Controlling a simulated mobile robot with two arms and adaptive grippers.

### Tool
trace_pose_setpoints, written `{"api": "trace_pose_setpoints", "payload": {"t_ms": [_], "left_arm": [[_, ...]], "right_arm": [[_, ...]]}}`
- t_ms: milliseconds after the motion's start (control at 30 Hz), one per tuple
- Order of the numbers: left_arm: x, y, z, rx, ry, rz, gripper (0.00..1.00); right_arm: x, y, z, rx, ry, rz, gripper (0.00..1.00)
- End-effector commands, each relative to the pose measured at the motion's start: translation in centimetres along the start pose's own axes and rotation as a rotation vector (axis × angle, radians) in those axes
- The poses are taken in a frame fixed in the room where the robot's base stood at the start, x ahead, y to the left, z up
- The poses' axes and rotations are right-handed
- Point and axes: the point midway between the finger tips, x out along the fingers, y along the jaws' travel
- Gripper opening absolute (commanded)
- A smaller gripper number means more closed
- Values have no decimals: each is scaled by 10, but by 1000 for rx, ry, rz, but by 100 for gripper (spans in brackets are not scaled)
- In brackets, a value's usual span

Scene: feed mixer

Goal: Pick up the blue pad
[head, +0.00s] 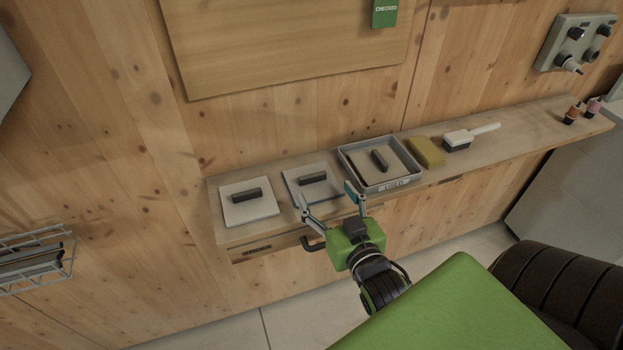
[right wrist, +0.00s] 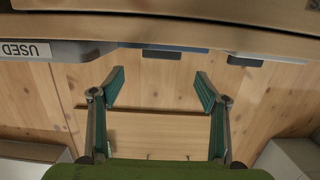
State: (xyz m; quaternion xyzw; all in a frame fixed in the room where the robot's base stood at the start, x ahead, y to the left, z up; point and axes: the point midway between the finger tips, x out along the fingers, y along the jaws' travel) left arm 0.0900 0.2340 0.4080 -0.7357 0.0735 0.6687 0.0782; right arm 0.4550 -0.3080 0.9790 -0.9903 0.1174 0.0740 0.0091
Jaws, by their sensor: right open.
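The blue pad (head: 325,191) lies on the shelf, second from the left, with a pale top, a blue front edge and a dark grip bar (head: 313,178) on it. In the right wrist view the pad (right wrist: 175,52) shows only as a thin edge at the top. My right gripper (head: 326,198) is open and empty at the shelf's front, its fingers spread to either side of the pad's front part. In the wrist view its fingertips (right wrist: 160,88) have nothing between them. I cannot tell whether they touch the pad. My left gripper is not in view.
A white pad (head: 250,211) with a dark bar lies to the left. A grey tray (head: 395,186) marked USED, holding a beige pad, stands close on the right. Beyond are yellow sponges (head: 427,151) and a white-handled brush (head: 470,137). A wooden wall rises behind the shelf.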

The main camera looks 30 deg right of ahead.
Motion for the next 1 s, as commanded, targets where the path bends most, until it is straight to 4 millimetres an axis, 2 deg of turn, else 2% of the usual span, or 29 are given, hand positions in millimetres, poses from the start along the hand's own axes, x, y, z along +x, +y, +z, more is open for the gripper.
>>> {"api": "trace_pose_setpoints", "payload": {"t_ms": [133, 433, 700, 1000], "left_arm": [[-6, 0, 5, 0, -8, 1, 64], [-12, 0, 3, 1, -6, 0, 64], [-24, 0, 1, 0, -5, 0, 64], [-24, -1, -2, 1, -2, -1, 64]], "right_arm": [[25, 0, -2, 0, 2, -1, 68], [47, -1, -2, 1, 1, 0, 68], [83, -2, 1, -1, 0, -1, 68], [89, -2, 3, 0, 0, -1, 68]]}}
